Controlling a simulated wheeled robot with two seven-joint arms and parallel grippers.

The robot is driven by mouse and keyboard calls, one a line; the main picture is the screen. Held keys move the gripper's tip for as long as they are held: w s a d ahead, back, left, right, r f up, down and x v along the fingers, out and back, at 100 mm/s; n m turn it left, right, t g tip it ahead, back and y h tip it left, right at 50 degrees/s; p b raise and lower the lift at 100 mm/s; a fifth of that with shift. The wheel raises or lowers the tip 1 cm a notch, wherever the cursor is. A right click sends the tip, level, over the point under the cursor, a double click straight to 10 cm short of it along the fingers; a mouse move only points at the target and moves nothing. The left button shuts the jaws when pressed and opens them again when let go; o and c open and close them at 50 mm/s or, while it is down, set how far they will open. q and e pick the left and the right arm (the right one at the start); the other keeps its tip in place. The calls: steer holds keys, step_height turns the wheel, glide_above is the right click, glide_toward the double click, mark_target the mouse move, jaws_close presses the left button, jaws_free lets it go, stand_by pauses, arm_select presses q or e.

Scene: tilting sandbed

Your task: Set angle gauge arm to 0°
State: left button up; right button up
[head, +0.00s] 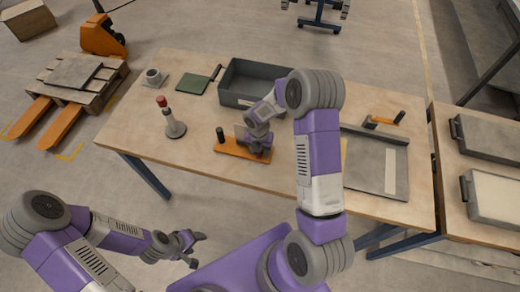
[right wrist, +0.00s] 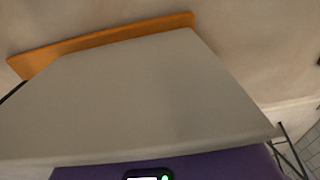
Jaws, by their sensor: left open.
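An orange bar with a black knob, which looks like the angle gauge (head: 229,147), lies near the front edge of the wooden table. A small grey plate (head: 240,131) stands at it, partly hidden. My right gripper (head: 256,150) is down at the right part of the orange bar; its fingers are too small and covered to read. In the right wrist view a large grey plate (right wrist: 140,95) fills the middle, with an orange strip (right wrist: 100,45) behind it. No scale or angle mark is readable. My left gripper (head: 194,248) is open and empty, in front of the table.
On the wooden table (head: 130,125) are a red-topped grey post (head: 174,128), a green board (head: 193,85), a dark grey bin (head: 262,72) and a flat grey tray (head: 400,185). An orange tool with a black handle (head: 383,121) lies behind the tray.

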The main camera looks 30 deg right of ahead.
step_height(320, 180, up, 8)
steer(key=shift+w+a+f+p, duration=0.1)
steer(key=shift+w+f+p, duration=0.1)
steer(key=shift+p, duration=0.35)
stand_by(0.5)
